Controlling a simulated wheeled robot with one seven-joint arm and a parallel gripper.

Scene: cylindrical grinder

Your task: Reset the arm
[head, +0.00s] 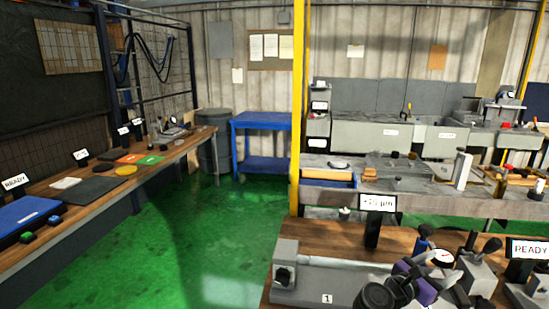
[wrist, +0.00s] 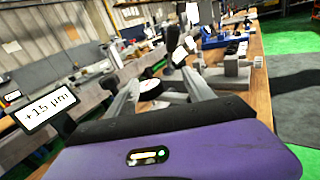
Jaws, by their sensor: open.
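My gripper (wrist: 160,84) is open, its two grey fingers spread apart in the wrist view with nothing between them. Its purple body (wrist: 175,155) fills the bottom of that view. In the head view the purple part of my gripper (head: 425,290) shows low at the right, in front of the wooden bench (head: 345,236). It is close to the bench's fixtures with black-knobbed levers (head: 478,262). I cannot tell its exact height above the bench. A round white-and-black part (wrist: 150,90) shows beyond the fingers in the wrist view.
A "+15 µm" display (head: 378,203) stands on the bench, also at left in the wrist view (wrist: 45,108). A grey machine block marked 1 (head: 325,280) and a READY sign (head: 528,249) flank my gripper. A yellow post (head: 298,110) rises behind. Green floor (head: 215,235) is clear.

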